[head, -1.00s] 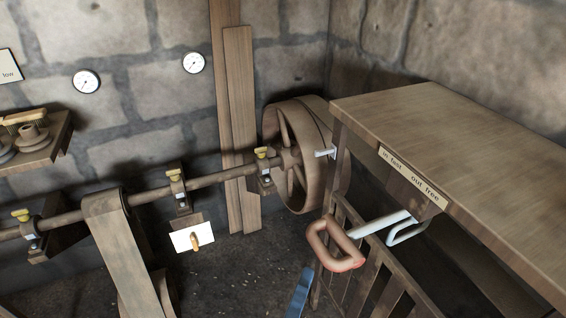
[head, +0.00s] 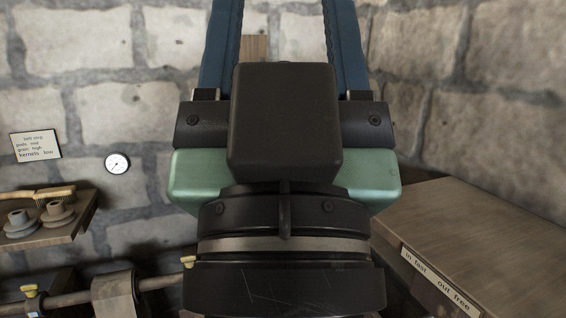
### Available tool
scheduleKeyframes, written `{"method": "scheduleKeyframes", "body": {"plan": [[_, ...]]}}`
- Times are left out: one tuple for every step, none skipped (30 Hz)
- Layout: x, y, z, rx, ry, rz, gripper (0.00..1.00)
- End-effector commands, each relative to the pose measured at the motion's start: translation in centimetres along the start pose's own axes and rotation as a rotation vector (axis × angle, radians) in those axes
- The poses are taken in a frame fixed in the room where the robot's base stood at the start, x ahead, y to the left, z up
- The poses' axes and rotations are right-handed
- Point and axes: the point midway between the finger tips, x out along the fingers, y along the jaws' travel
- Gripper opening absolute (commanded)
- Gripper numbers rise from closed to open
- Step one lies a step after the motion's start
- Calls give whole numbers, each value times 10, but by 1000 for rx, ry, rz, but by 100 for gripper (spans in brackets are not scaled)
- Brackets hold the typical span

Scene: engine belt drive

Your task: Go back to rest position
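My gripper (head: 283,22) fills the middle of the head view, close to the camera and pointing up. Its two blue fingers stand wide apart, and their tips are cut off by the top edge. Only the stone wall and a bit of wooden plank (head: 254,46) show between them, so it is open and empty. The black and pale green gripper body and wrist hide the middle of the scene, including where the large pulley wheel would be.
A wooden bench top (head: 490,235) with a label strip (head: 437,282) stands at right. The upper wall is clear.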

Motion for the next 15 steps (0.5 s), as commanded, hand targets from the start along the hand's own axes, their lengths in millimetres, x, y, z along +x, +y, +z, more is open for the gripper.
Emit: {"method": "scheduleKeyframes", "body": {"plan": [[14, -1, -15, 7, 5, -3, 58], [19, -1, -19, 4, 1, -2, 58], [26, 0, -24, 2, 0, -1, 58], [30, 0, -28, 1, -1, -1, 58], [35, 0, -32, 1, -1, -1, 58], [42, -1, -38, 0, -2, -1, 58], [47, -1, -43, -1, -2, -1, 58], [52, -1, -48, -1, -2, -1, 58], [60, -1, -55, -2, -3, -1, 58], [64, -1, -60, -2, -3, -1, 58], [70, -1, -65, -2, -3, -1, 58], [76, -1, -70, -3, -4, -1, 58], [81, -1, -75, -3, -4, -1, 58], [85, -1, -78, -3, -4, -1, 58], [89, -1, -82, -3, -4, -1, 58]]}}
